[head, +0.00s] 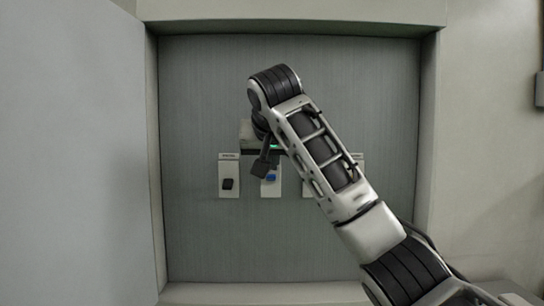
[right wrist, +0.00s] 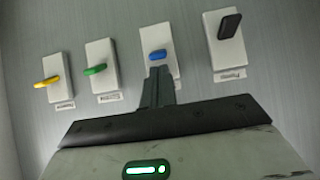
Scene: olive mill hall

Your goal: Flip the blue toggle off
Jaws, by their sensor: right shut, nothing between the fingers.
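The blue toggle (head: 270,178) sits on a white plate on the grey panel, partly covered by my right gripper in the head view. It also shows in the right wrist view (right wrist: 158,56), just beyond the fingertips. My right gripper (head: 262,172) is shut and empty, in front of the plate and close to the toggle. Its fingers show together in the right wrist view (right wrist: 158,72); I cannot tell whether they touch the toggle. The toggle's lever position is hard to read. My left gripper is out of view.
A black toggle (head: 227,184) is on the neighbouring plate to the left in the head view. A green toggle (right wrist: 95,69) and a yellow toggle (right wrist: 47,82) are on the other side, mostly behind my arm in the head view. A raised frame surrounds the recessed panel (head: 385,110).

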